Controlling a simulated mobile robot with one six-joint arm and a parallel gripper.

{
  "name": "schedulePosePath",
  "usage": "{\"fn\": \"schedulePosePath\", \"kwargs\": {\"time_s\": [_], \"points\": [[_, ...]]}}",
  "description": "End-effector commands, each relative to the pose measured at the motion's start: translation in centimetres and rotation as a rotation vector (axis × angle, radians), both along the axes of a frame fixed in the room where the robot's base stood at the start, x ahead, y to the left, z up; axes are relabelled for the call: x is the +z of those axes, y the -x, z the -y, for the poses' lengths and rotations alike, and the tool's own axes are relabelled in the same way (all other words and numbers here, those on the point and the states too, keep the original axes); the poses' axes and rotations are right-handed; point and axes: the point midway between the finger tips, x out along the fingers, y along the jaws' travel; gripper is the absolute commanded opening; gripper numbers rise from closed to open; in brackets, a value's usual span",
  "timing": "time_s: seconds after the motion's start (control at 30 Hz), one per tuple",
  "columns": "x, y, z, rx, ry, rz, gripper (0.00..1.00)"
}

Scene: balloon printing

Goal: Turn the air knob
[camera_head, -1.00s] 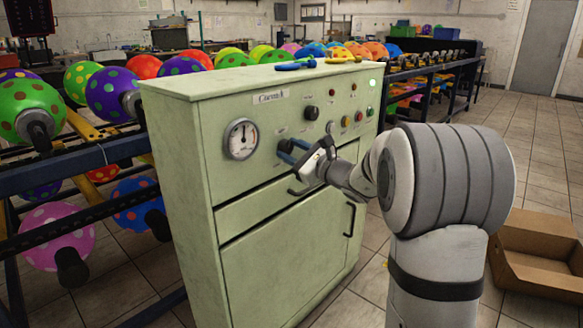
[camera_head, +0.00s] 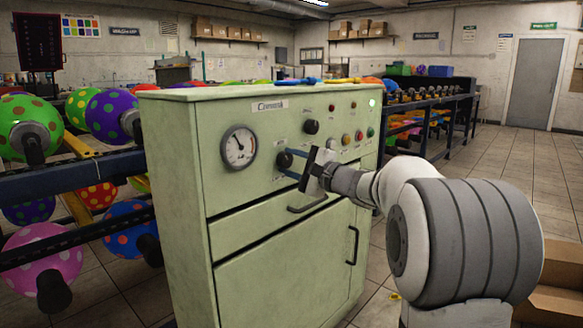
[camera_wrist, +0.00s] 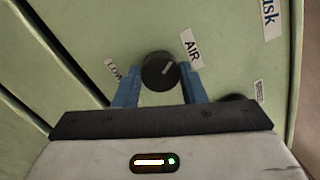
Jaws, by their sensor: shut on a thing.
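The black round air knob (camera_wrist: 160,72) is on the front of a pale green control cabinet, below a label reading AIR. In the wrist view it sits between the two blue fingertips of my gripper (camera_wrist: 159,80), which are shut on its sides. A short pale mark on the knob's face is tilted. In the head view the knob (camera_head: 284,160) shows at the tips of my gripper (camera_head: 290,163), right of a round pressure gauge (camera_head: 238,147). The gauge needle is tilted. The fingers partly hide the knob.
A second black knob (camera_head: 311,127) and several coloured buttons (camera_head: 346,139) are above and right. A drawer handle (camera_head: 307,203) juts out just below my gripper. Racks of spotted balloons (camera_head: 110,113) stand at left. A cardboard box (camera_head: 550,300) is at lower right.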

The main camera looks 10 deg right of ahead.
Motion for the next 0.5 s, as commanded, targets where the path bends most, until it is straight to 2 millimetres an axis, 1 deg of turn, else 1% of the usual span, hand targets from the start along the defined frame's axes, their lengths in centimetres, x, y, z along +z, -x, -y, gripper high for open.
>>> {"fn": "schedulePosePath", "kwargs": {"time_s": [0.5], "points": [[-0.01,0.02,-0.11,0.003,0.026,0.019,0.14]]}}
